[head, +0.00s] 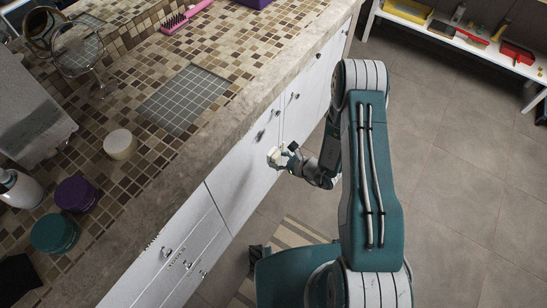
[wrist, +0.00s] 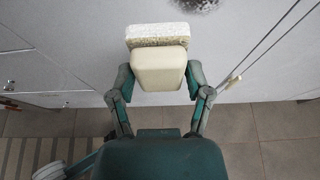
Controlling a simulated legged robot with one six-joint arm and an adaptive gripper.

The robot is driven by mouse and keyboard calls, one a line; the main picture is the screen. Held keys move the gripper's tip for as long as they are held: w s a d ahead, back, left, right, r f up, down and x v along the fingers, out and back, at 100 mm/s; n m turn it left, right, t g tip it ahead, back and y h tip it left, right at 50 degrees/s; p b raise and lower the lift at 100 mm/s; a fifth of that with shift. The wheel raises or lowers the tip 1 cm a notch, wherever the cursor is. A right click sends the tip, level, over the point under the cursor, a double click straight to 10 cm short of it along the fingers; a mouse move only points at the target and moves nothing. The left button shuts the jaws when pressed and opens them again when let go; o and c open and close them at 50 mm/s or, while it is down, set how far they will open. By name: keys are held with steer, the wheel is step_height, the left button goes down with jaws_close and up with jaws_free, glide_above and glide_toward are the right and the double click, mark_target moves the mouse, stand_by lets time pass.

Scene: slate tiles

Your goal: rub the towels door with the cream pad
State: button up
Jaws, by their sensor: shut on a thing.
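The cream pad (wrist: 158,68) is a rounded cream block with a pale, rough, spongy face. My gripper (wrist: 158,84) is shut on it, with one finger at each side. The pad (head: 273,156) also shows small in the head view, where my gripper (head: 285,158) holds it close to the white cabinet front. I cannot tell whether the pad touches the panel. Small dark lettering, perhaps "towels", marks a white front (head: 178,262) at the lower left of the head view. The panel before the pad (wrist: 80,45) bears a dark smudge (wrist: 196,4) at the top of the wrist view.
A tiled counter (head: 150,150) with a stone edge runs above the cabinets. It bears a cream round thing (head: 120,144), purple (head: 75,193) and teal (head: 54,232) jars and a pink brush (head: 186,17).

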mark_target(253, 147)
steer(key=shift+w+a, duration=0.45)
steer(key=shift+w, duration=0.05)
steer(key=w+a, duration=0.2)
steer(key=a, duration=0.1)
steer(key=shift+w+a, duration=0.1)
steer(key=shift+a, duration=0.3)
steer(key=shift+w, duration=0.2)
steer(key=shift+w+a, duration=0.4)
steer(key=shift+a, duration=0.2)
stand_by(0.4)
